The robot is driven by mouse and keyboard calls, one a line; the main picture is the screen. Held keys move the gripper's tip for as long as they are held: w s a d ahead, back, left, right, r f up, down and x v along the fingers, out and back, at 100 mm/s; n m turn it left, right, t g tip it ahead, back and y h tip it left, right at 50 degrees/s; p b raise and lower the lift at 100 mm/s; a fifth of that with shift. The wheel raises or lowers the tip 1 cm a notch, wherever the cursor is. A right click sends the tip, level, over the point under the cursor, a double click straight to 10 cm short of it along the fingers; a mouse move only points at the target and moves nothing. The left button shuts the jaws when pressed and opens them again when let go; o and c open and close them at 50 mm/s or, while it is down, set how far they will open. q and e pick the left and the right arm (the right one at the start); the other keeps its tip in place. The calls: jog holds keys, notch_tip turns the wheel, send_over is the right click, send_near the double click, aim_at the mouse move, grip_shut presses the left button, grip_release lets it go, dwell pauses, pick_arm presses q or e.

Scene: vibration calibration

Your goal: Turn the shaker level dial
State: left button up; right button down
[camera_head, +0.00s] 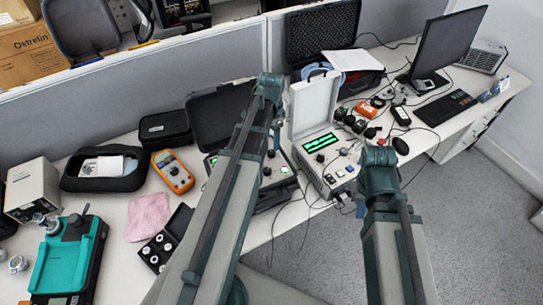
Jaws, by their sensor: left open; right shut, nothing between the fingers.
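The dark-cased unit with a small lit green display (284,170) and small knobs stands in the middle of the bench. A white-lidded instrument (328,160) with green displays and several knobs stands to its right. I cannot tell which knob is the shaker level dial. My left gripper (274,148) hangs down over the dark-cased unit's panel, open; contact with a knob is unclear. My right gripper (361,207) is low beside the white-lidded instrument's right front corner, mostly hidden by my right arm. It is shut and holds nothing.
An orange meter (173,171), a pink cloth (148,217) and a small case of white parts (164,240) lie left. A teal device (66,255) is far left. Black cables and a monitor (445,44) are right. A grey partition (130,80) runs behind the bench.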

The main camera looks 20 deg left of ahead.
aim_at(271, 152)
pick_arm(q)
notch_tip(271, 152, down, 6)
jog(key=b, duration=0.5)
jog(key=shift+f, duration=0.15)
grip_shut()
